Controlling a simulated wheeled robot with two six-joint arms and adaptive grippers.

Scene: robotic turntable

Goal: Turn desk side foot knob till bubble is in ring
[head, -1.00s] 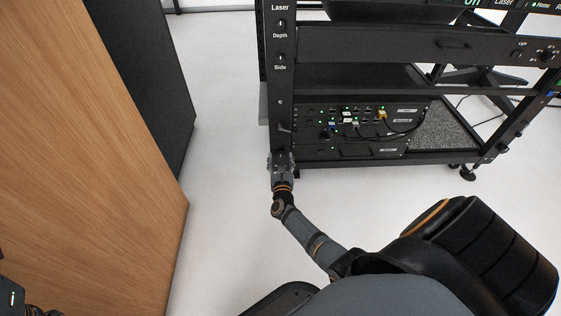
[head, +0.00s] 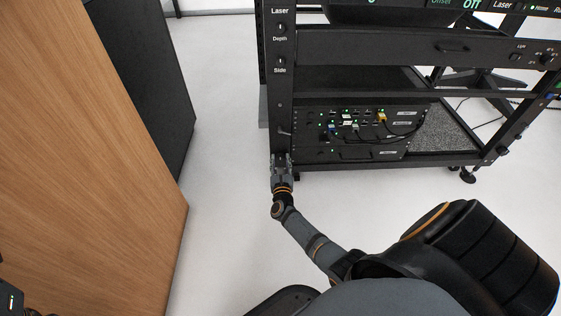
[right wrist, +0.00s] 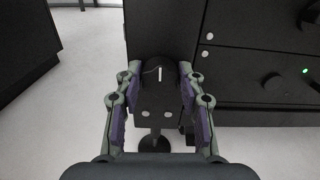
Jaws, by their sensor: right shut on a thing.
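The black foot knob (right wrist: 159,72) with a white pointer line shows in the right wrist view, low on the front of the desk's black left post (head: 280,110). The pointer line stands about upright in that view. My right gripper (right wrist: 160,82) is shut on the knob, one finger on each side. In the head view my right gripper (head: 281,160) is at the bottom of the post and hides the knob. A round foot (right wrist: 154,145) shows below the knob in the wrist view. I cannot see the bubble or its ring.
Small Depth (head: 281,29) and Side (head: 281,62) controls sit higher on the post. A rack unit with cables (head: 355,130) is right of the post. A wooden panel (head: 90,170) stands at left. The pale floor between panel and desk is clear.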

